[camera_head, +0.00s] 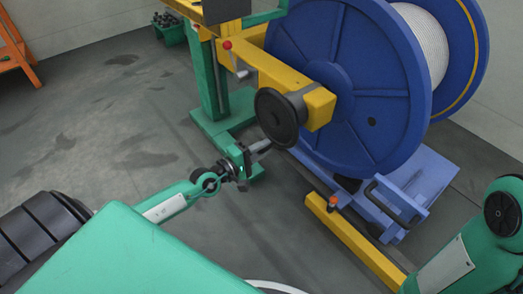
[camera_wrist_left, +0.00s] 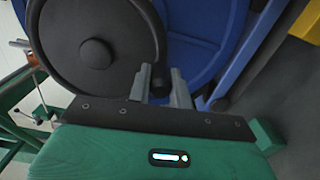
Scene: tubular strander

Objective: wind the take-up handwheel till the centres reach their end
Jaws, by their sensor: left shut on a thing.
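The take-up handwheel (camera_head: 280,117) is a black disc on the end of the yellow arm (camera_head: 318,105), in front of the blue reel. It fills the upper left of the left wrist view (camera_wrist_left: 95,52), with a round hub. My left gripper (camera_head: 264,146) is at the wheel's lower edge. In the left wrist view its two grey fingers (camera_wrist_left: 161,84) are shut around the wheel's dark handle (camera_wrist_left: 156,84), beside the rim. The handle is mostly hidden by the fingers. The centres that carry the reel are hidden behind the yellow arm and the reel flange. My right gripper is out of view.
The large blue reel (camera_head: 365,140) with pale strand (camera_head: 420,45) stands right behind the wheel.

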